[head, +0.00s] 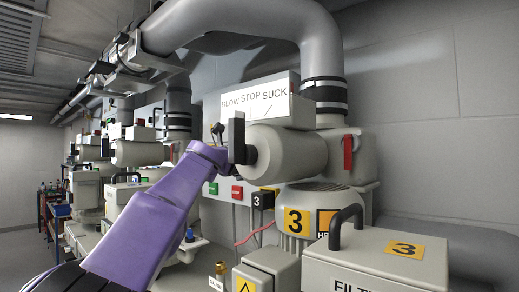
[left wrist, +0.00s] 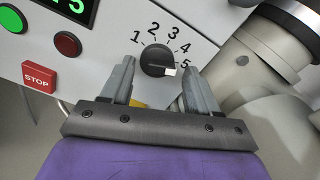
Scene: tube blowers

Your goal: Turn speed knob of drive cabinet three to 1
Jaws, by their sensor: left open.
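The speed knob (left wrist: 157,60) is a round black dial with a white pointer mark, on a pale panel (left wrist: 105,55) in the left wrist view. Numbers 1 to 5 run around it. The white mark is at its lower right, on the side of the 5. My left gripper (left wrist: 157,67) is open, with one finger to the left of the knob and one to the right. I cannot tell if either finger touches it. In the head view, my purple left arm reaches in from the lower left, and its gripper (head: 216,136) is mostly hidden. My right gripper is not in view.
Blower 3 (head: 285,151) has a black lever (head: 237,140) close to my arm. A filter box (head: 380,262) stands at the front right.

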